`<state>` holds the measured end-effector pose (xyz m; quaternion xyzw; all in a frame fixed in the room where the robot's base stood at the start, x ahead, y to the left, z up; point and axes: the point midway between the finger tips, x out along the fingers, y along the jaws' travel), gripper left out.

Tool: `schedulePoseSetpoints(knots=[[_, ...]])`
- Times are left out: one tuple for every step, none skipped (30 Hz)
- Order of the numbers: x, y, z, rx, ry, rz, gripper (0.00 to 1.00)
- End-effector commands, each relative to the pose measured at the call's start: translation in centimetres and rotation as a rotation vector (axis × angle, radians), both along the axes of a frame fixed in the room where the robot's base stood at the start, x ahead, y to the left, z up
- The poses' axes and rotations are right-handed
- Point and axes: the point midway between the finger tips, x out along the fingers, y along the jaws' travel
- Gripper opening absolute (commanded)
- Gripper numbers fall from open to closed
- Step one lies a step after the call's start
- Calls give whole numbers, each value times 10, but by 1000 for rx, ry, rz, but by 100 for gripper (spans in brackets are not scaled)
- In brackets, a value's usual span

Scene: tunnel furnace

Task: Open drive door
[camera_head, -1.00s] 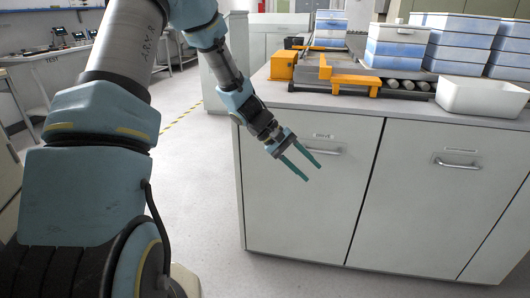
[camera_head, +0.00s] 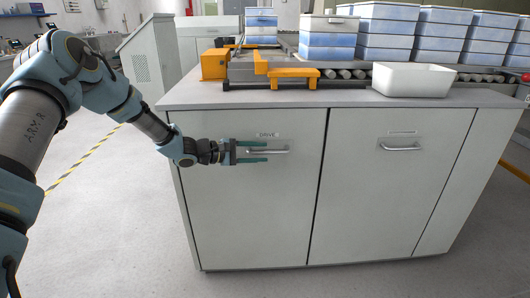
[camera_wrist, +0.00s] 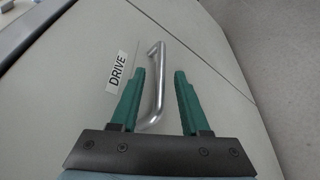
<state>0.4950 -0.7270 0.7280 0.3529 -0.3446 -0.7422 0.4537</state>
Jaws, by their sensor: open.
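The drive door (camera_head: 245,205) is the left white cabinet door, and it is closed. Its silver bar handle (camera_head: 268,152) sits near the top, below a label reading DRIVE (camera_head: 268,135). My gripper (camera_head: 267,151) is in front of this handle, pointing right. In the wrist view the open green fingers (camera_wrist: 158,80) are on either side of the handle (camera_wrist: 155,88), which runs lengthwise between them.
A second closed door (camera_head: 385,180) with its own handle (camera_head: 401,148) is to the right. On the counter (camera_head: 310,97) are a roller conveyor with orange parts (camera_head: 292,77), a white bin (camera_head: 414,80) and stacked blue-white boxes (camera_head: 330,38). Open floor (camera_head: 110,225) lies left of the cabinet.

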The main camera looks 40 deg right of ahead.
Motion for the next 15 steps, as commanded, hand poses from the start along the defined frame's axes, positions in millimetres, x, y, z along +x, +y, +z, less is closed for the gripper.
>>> schedulePoseSetpoints(knots=[[-3, -7, -2, 0, 0, -1, 46], [-4, -11, -3, 1, 0, -2, 46], [-6, -14, -4, 1, 0, -2, 46], [-6, -17, -4, 2, 0, -1, 46], [-7, -19, -5, 2, -2, 0, 46], [-8, -21, -5, 1, -1, 0, 46], [-8, -23, -6, 2, -1, 0, 46], [-9, -24, -6, 2, -1, 0, 46], [-9, -25, -6, 2, 0, 0, 46], [-9, -25, -6, 2, 0, 1, 46], [-9, -25, -7, 2, 0, 1, 46], [-9, -25, -7, 2, 0, 1, 46], [-9, -25, -7, 2, 0, 1, 46], [-9, -25, -7, 2, 0, 1, 46], [-9, -25, -7, 2, 0, 1, 46]])
